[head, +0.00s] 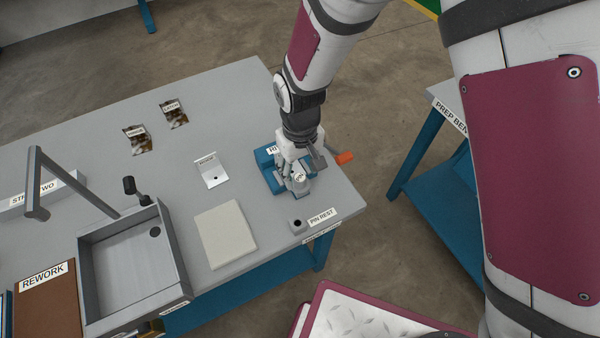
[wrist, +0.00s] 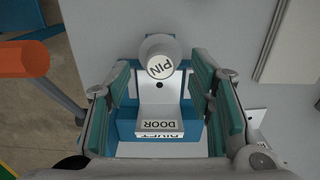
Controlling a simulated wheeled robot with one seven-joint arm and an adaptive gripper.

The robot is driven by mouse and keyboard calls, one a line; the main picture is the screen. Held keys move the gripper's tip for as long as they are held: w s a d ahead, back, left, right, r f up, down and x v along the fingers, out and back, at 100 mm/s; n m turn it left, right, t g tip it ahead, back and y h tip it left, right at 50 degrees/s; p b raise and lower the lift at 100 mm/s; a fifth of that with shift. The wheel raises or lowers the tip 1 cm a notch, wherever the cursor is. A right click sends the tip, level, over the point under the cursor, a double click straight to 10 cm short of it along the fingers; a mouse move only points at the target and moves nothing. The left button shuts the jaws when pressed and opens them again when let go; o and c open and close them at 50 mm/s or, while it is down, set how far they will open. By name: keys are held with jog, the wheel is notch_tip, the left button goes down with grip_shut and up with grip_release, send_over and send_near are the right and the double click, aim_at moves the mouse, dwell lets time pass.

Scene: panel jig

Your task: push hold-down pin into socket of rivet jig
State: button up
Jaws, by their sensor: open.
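The hold-down pin (wrist: 158,62), with a round pale head marked PIN, stands at the rivet jig in the wrist view. It also shows in the head view (head: 299,178). The blue rivet jig (head: 270,182) sits near the table's right corner; its blue body also shows in the wrist view (wrist: 127,128). A pale piece marked DOOR (wrist: 160,125) lies on the jig. My gripper (wrist: 160,78) is open above the jig, its teal pads apart from the pin head on both sides. The socket and how deep the pin sits are hidden.
An orange-ended lever (head: 345,157) sticks out right of the jig; it is at left in the wrist view (wrist: 25,60). The pin rest (head: 298,225) stands at the front edge with a dark hole. A pale pad (head: 226,234) and grey tray (head: 133,268) lie left.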

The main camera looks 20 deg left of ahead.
aim_at(301, 177)
notch_tip(301, 177, up, 10)
jog(key=shift+f, duration=0.15)
dwell(0.8)
jog(key=w+d+r+m+t+y, duration=0.15)
jog(key=d+r+m, duration=0.35)
jog(key=d+r, duration=1.25)
jog(key=s+d+r+m+t, duration=0.2)
jog(key=s+d, duration=0.4)
jog(key=d, duration=0.2)
jog(key=s+d+r+m+t+h, duration=0.1)
jog(key=s+d+r+m, duration=0.1)
jog(key=s+d, duration=0.3)
jog(key=d+m, duration=0.1)
jog(key=d, duration=0.2)
jog(key=shift+s+d+r+t, duration=0.15)
jog(key=shift+s+d+t, duration=0.2)
jog(key=shift+d, duration=0.05)
